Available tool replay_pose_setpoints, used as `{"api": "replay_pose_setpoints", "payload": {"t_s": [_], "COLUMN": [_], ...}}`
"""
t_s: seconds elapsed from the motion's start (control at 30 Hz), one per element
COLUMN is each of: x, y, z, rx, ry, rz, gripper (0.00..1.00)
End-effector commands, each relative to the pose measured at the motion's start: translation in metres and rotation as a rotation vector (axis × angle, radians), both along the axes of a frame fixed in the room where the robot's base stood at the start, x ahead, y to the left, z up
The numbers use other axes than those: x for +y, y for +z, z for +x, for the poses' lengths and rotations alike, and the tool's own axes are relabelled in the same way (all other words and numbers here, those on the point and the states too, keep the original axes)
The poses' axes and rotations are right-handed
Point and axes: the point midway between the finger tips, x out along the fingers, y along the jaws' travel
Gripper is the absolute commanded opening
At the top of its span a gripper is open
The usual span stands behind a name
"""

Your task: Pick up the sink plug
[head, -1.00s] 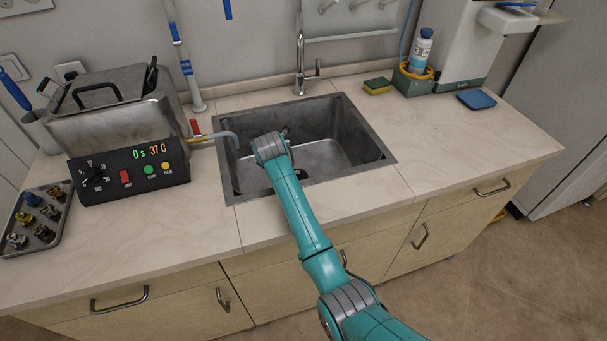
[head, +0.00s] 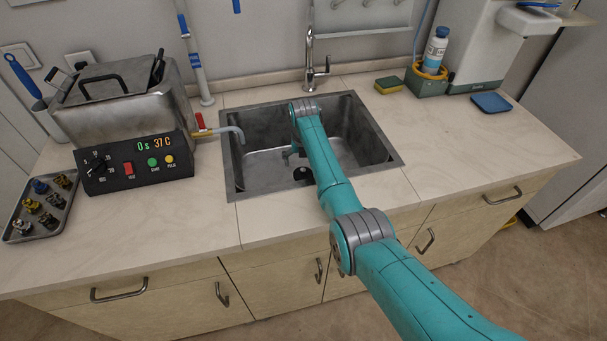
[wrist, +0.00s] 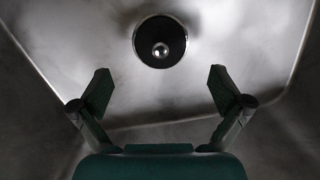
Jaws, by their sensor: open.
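The sink plug (wrist: 161,48) shows in the wrist view as a dark round disc with a shiny knob at its middle, on the sink floor. I cannot tell how it sits in the drain. In the head view it is a small dark round patch (head: 303,174) in the sink, just below and right of my gripper. My gripper (wrist: 160,88) is open and empty inside the sink, its two fingers spread. In the wrist view the plug lies beyond the fingertips, between their lines, and apart from them. In the head view my gripper (head: 292,156) is small and partly hidden by my arm.
The steel sink (head: 228,170) has walls close around my gripper. The tap (head: 310,65) stands behind it. A water bath (head: 120,105) with a hose over the left sink edge, a tray of small parts (head: 20,235) and a sponge (head: 388,85) are on the counter.

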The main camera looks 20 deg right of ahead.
Motion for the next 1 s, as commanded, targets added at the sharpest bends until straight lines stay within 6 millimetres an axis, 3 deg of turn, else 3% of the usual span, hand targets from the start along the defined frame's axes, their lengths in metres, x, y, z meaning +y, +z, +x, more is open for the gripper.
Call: {"api": "replay_pose_setpoints", "payload": {"t_s": [0.6, 0.93, 1.0], "x": [-0.003, -0.003, -0.003], "y": [-0.05, -0.054, -0.054], "z": [0.008, 0.008, 0.008], "rx": [-0.001, -0.002, -0.002], "ry": [-0.001, -0.001, -0.001], "rz": [0.0, 0.0, 0.0], "gripper": [1.0, 1.0, 0.85]}}
